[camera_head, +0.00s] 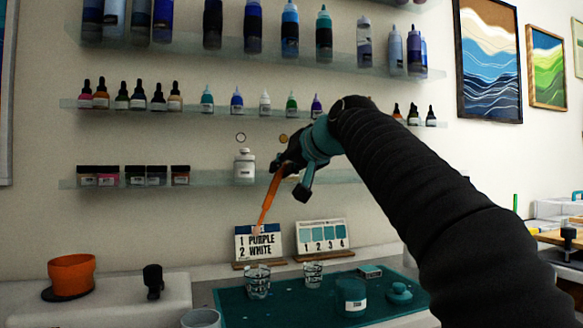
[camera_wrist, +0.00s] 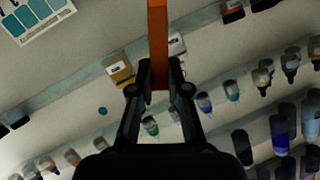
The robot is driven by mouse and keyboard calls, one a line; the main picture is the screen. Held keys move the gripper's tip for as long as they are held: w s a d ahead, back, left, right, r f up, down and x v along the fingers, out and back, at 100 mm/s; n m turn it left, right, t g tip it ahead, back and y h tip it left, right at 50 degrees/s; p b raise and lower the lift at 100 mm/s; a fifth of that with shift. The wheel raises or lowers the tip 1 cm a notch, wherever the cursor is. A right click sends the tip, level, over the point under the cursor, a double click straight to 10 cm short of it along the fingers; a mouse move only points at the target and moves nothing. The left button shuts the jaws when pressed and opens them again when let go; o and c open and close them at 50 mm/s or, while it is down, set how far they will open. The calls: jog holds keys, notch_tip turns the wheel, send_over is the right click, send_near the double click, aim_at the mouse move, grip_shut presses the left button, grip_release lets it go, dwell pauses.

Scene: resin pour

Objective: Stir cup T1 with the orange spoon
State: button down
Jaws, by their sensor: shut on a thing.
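My gripper (camera_head: 287,168) is shut on the orange spoon (camera_head: 268,203), high above the counter. The spoon hangs down at a tilt, its lower end in front of the "1 PURPLE 2 WHITE" card. In the wrist view the spoon (camera_wrist: 158,35) runs up out of the picture from between my fingers (camera_wrist: 160,78). Two clear cups stand on the teal mat, a left one (camera_head: 257,284) and a right one (camera_head: 313,275). I cannot read a T1 mark on either. The spoon is apart from both cups.
The teal mat (camera_head: 232,304) also holds a labelled teal jar (camera_head: 352,296), a teal lid (camera_head: 399,291) and a small box (camera_head: 369,271). The purple-white card (camera_head: 258,244) and a numbered swatch card (camera_head: 323,236) stand behind. An orange cup (camera_head: 72,272) is left. Bottle shelves line the wall.

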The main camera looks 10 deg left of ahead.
notch_tip(320, 180, down, 12)
jog(key=b, duration=0.8)
jog(key=shift+b, duration=0.3)
dwell(0.5)
jog(key=shift+w+d, duration=0.1)
